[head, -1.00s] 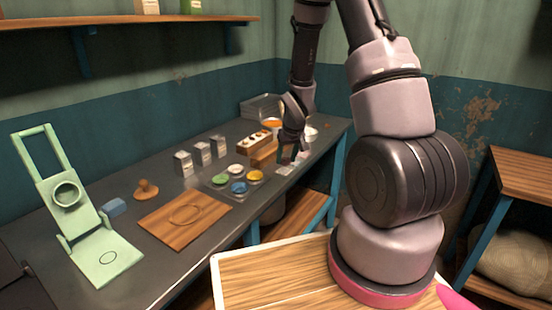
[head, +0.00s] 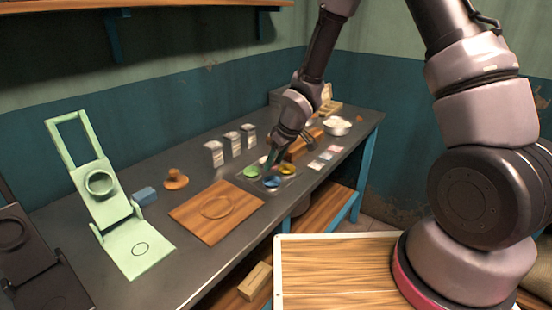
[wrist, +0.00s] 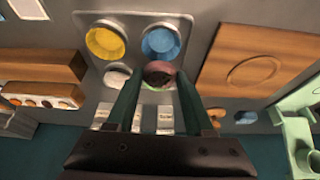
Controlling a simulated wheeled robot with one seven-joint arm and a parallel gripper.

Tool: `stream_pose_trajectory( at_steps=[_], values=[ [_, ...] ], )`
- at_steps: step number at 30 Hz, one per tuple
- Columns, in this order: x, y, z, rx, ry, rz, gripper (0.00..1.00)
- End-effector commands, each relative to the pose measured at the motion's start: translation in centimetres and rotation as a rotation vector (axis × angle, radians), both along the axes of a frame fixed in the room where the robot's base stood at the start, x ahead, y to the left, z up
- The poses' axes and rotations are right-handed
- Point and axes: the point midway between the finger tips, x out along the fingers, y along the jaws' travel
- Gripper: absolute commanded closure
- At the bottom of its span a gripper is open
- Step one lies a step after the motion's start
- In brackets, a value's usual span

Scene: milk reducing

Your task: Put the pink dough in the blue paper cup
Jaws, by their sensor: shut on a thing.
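My gripper (wrist: 160,88) is shut on the pink dough (wrist: 160,72), a small dark pink round lump between the fingertips. In the wrist view the dough hangs over the green cup, whose green edge shows below it. The blue paper cup (wrist: 160,42) is just beyond the dough, apart from it, and looks empty. In the head view my gripper (head: 272,160) is above the tray, close to the blue cup (head: 271,182); the dough cannot be made out there.
The metal tray (wrist: 133,47) also holds a yellow cup (wrist: 105,42), a white cup (wrist: 117,76) and the green cup (head: 251,171). A wooden board (head: 200,225) lies beside it. A green press (head: 130,245) and several small containers (head: 231,139) stand on the dark table.

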Motion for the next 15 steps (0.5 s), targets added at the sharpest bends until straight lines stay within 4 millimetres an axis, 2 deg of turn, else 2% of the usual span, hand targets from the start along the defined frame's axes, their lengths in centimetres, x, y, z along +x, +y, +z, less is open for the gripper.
stream_pose_trajectory(
  at_steps=[7,15],
  values=[
    [0.0,-0.1,-2.5,-0.002,0.002,-0.001,1.00],
    [0.0,-0.1,-4.1,-0.001,0.001,-0.002,1.00]
  ],
)
